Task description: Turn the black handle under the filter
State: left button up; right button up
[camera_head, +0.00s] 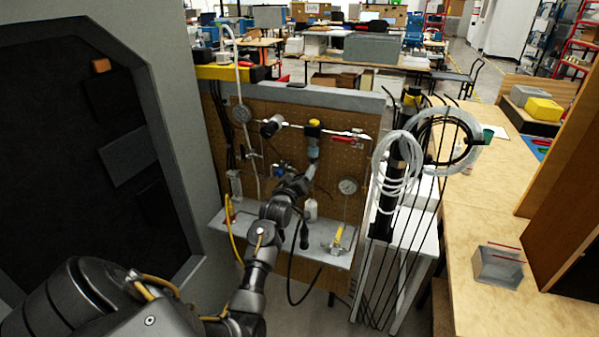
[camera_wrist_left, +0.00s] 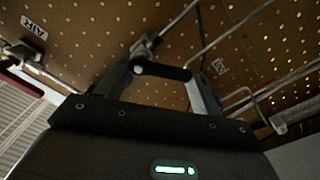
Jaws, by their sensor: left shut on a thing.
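The filter (camera_head: 314,143), with a yellow top and a bluish body, hangs on the pipe of the brown pegboard panel. My left gripper (camera_head: 311,170) is just below it, and the arm and wrist hide much of that spot in the head view. In the left wrist view, my left gripper (camera_wrist_left: 166,78) has its two fingers on either side of a short black handle (camera_wrist_left: 162,70) and is shut on it. The handle sits by a metal pipe fitting in front of the perforated board. My right gripper is not in view.
Pressure gauges (camera_head: 348,186) and metal pipes are close around the gripper. A grey shelf (camera_head: 245,245) juts out below. Coiled white tubes (camera_head: 397,160) and dark rods stand right of the panel. A wooden bench (camera_head: 480,220) is farther right.

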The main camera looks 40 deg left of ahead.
pick_arm(q)
jog(key=n+p, duration=0.1)
jog(key=n, duration=0.2)
jog(key=d+f+n+p, duration=0.1)
jog(key=n, duration=0.3)
jog(key=n+p, duration=0.1)
jog(key=n, duration=0.3)
jog(key=shift+w+d+f, duration=0.3)
dwell(0.4)
jog(key=o, duration=1)
jog(key=shift+f, duration=0.1)
jog(key=b+v, duration=0.2)
jog(key=v, duration=0.8)
jog(key=shift+s+d, duration=0.2)
jog(key=shift+s, duration=0.15)
